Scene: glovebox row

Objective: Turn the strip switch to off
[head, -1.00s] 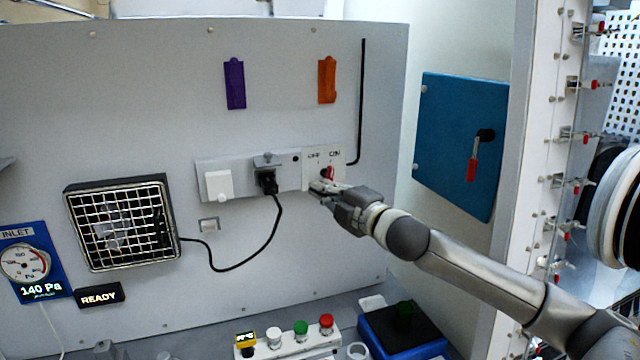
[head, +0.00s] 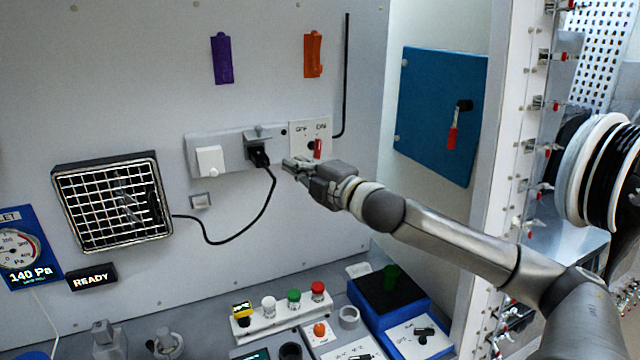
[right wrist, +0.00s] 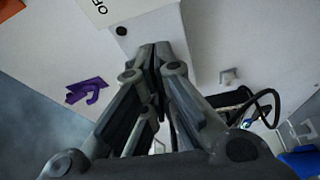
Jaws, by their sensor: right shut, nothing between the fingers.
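The power strip (head: 228,140) runs across the grey wall panel. Its switch plate (head: 303,128) at the right end is marked OFF on the left and ON on the right. The red switch lever (head: 318,148) is beside a dark hub, on the ON side. My right gripper (head: 287,165) is shut and empty, its tips just below and left of the switch, in front of the strip's lower edge. I cannot tell whether they touch it. In the right wrist view the closed fingertips (right wrist: 155,48) lie over the strip; the plate (right wrist: 112,8) is partly cut off and the lever is out of view.
A black plug (head: 258,155) sits in the strip, its cord looping to a caged fan (head: 112,202). A white cover (head: 209,160) is at the strip's left. Purple (head: 222,58) and orange (head: 313,54) hooks hang above. A button bar (head: 282,318) stands below.

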